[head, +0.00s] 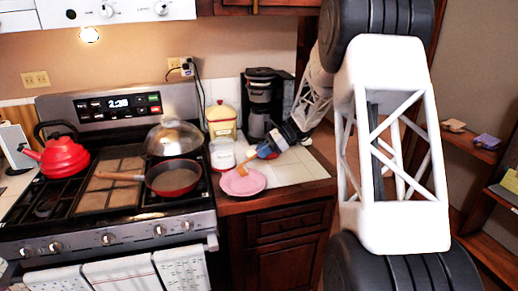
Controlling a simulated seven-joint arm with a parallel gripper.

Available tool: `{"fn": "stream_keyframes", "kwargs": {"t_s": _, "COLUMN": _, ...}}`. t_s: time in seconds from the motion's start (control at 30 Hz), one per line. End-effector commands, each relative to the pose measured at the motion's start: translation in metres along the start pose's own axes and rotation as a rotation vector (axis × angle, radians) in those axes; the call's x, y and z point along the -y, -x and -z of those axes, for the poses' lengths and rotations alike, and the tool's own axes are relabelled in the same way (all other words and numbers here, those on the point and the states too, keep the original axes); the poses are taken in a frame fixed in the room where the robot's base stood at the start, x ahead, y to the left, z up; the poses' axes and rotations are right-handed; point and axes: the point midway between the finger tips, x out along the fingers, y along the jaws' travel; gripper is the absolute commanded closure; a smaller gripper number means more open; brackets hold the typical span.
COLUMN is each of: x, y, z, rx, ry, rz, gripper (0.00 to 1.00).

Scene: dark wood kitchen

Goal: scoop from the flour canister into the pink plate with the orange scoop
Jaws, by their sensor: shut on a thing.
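The pink plate (236,186) lies on the light tiled counter near its front edge. My gripper (257,153) reaches in from the right, above and behind the plate. It is shut on the orange scoop (244,169), which points down and left over the plate's back part. I cannot tell whether the scoop touches the plate or what it holds. A white canister (221,155), likely the flour canister, stands behind and left of the plate. Its contents are not clear from here.
A yellow canister (221,122) and a dark coffee maker (262,100) stand at the back. The stove at left holds a red pan (173,178), with its handle to the left, and a red kettle (62,155). Counter right of the plate (300,172) is clear.

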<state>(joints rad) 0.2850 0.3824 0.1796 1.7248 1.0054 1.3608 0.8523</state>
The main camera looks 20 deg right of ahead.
Motion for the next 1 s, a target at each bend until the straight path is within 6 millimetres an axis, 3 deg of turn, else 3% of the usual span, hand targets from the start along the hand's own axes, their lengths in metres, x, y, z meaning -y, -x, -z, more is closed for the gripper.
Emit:
{"fn": "stream_keyframes", "kwargs": {"t_s": 0.4, "x": 0.0, "y": 0.004, "z": 0.026, "rx": 0.228, "ry": -0.001, "rz": 0.001, "gripper": 1.0}}
{"fn": "stream_keyframes", "kwargs": {"t_s": 1.0, "x": 0.0, "y": 0.005, "z": 0.033, "rx": 0.291, "ry": 0.001, "rz": 0.0, "gripper": 1.0}}
